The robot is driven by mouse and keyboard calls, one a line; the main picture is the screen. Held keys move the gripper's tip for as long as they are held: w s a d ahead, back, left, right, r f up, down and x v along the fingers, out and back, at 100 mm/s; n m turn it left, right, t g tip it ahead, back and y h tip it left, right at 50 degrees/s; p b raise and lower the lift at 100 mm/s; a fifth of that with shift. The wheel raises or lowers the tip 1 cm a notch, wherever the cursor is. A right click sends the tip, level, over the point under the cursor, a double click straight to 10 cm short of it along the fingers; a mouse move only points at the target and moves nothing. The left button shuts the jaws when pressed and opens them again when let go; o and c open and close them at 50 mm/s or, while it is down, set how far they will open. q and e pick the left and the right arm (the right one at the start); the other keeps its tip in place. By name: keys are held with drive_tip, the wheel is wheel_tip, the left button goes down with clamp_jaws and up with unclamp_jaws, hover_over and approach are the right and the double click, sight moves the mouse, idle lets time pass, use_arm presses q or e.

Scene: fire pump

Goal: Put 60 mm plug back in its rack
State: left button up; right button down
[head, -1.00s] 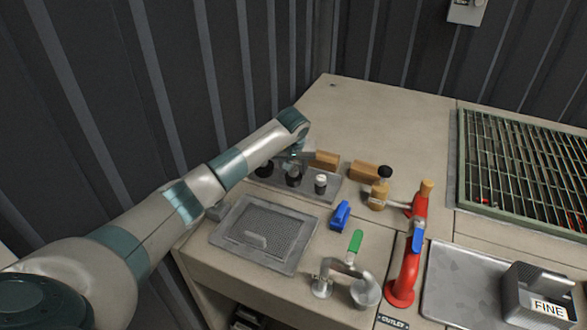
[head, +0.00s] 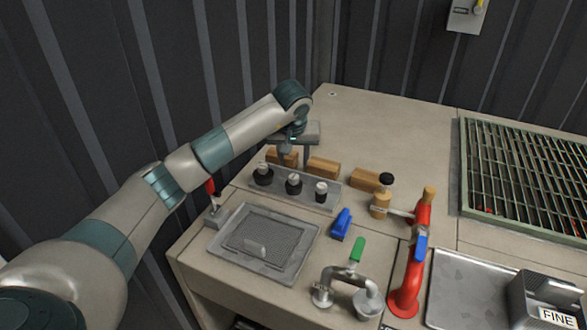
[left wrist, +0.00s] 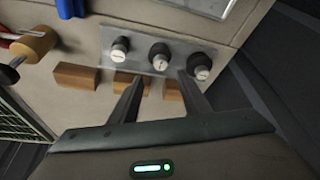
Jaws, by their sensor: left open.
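Three dark plugs with pale tops stand upright in a row on a grey rack (head: 308,195): a left plug (head: 263,174), a middle plug (head: 294,184) and a right plug (head: 321,192). The wrist view shows the same rack (left wrist: 141,57) with the plugs in reverse order; I cannot read their sizes, so I cannot tell which is the 60 mm one. My left gripper (head: 294,154) is open and empty, above and behind the rack. In the left wrist view its fingers (left wrist: 160,77) are spread apart, clear of the plugs. My right gripper is not in view.
Several wooden blocks, one of them a block (head: 323,168), lie behind the rack. A mesh tray (head: 243,265), a blue-handled part (head: 341,224), a green-handled valve (head: 357,250) and a red pipe (head: 405,285) are in front and to the right. The back worktop (head: 390,125) is clear.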

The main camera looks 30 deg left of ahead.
use_arm(q)
drive_tip(key=shift+s+d+r, duration=0.1)
drive_tip(key=shift+s+r, duration=0.2)
drive_tip(key=shift+r, duration=0.35)
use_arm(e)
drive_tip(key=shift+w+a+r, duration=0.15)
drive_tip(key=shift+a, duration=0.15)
